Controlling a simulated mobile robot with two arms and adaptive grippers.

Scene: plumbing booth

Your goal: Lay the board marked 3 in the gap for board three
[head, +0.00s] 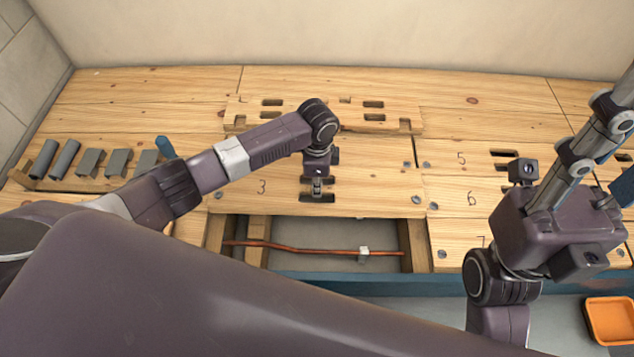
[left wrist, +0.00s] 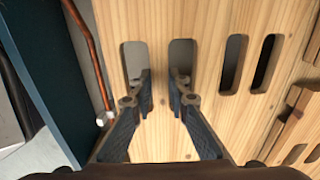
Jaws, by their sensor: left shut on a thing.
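The board marked 3 (head: 262,187) is a pale pine plank with hand slots, level in front of the middle of the floor. My left gripper (head: 317,188) is over its slots. In the left wrist view my left gripper (left wrist: 160,95) is shut on the strip of wood between two slots of this board (left wrist: 208,20). An open gap (head: 320,235) shows along the board's near edge. I cannot tell whether the board rests on the joists or is slightly raised.
A copper pipe (head: 300,248) with a pale clip (head: 363,254) runs through the gap between wooden joists. A notched, slotted board (head: 320,112) lies behind. Grey pieces (head: 90,163) stand at left. An orange tray (head: 611,318) is at lower right. Boards marked 5 and 6 (head: 471,198) lie right.

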